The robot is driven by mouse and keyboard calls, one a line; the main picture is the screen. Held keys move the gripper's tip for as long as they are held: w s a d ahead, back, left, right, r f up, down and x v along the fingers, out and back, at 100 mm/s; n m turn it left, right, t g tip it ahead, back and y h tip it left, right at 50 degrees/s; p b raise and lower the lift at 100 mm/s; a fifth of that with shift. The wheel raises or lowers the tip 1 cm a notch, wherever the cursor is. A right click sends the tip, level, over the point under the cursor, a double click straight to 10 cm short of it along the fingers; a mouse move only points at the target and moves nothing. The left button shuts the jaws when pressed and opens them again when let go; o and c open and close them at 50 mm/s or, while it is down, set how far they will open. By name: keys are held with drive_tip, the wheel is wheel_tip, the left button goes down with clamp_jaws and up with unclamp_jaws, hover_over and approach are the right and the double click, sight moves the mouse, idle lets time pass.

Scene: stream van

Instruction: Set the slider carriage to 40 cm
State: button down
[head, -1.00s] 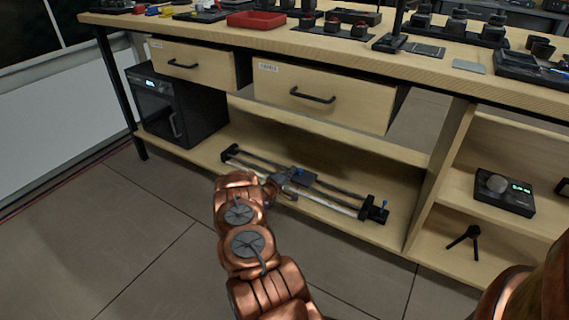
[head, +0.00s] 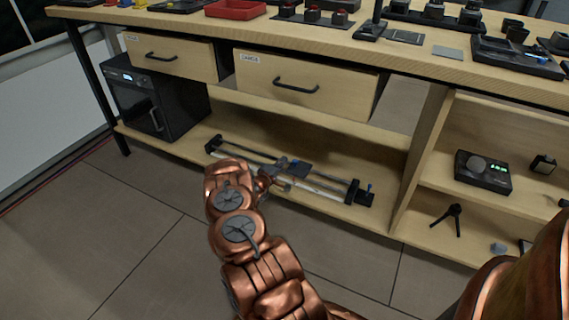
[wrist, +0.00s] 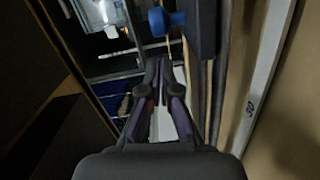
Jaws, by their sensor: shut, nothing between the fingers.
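The slider (head: 325,181) lies on the bench's lower shelf, two long rails between black end blocks. The wrist view shows a blue knob (wrist: 174,20) just beyond my fingertips. My gripper (head: 268,180) is at the front rail, just left of the carriage, and partly hidden by my arm. In the wrist view my gripper (wrist: 165,62) is shut and empty. I cannot tell whether it touches the carriage.
Drawers (head: 304,86) hang above the shelf. A black oven-like box (head: 150,98) stands to the slider's left. The floor in front is clear.

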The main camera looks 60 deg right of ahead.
drive_tip(key=shift+w+a+r, duration=0.15)
drive_tip(key=shift+w+a, duration=0.05)
drive_tip(key=shift+w, duration=0.8)
drive_tip(key=a+p, duration=0.2)
drive_tip(key=a, duration=0.8)
drive_tip(key=shift+s+r, duration=0.15)
drive_tip(key=shift+r, duration=0.1)
